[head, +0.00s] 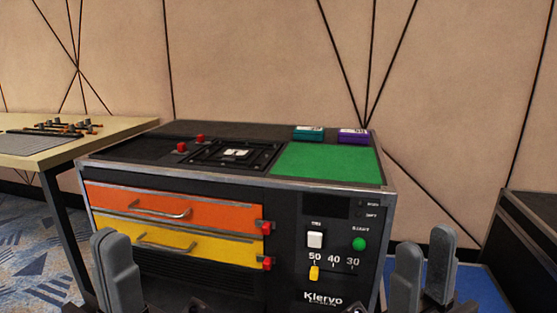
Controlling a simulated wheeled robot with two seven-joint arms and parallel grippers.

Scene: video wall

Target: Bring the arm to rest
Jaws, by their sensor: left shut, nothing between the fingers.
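My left gripper (110,236) is at the lower left, in front of the cabinet's drawers. Its grey fingers are together with nothing between them. My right gripper (425,240) is at the lower right, by the cabinet's right side. Its grey fingers stand apart with a narrow gap and nothing seen between them. Both grippers point up and touch nothing that I can see. The lower parts of both arms are cut off by the bottom edge.
A black cabinet (290,235) stands ahead with a closed orange drawer (200,216), a closed yellow drawer (205,245) and a green top panel (328,163). A teal box (309,134) and a purple box (353,136) lie at its back. A table (100,137) stands left.

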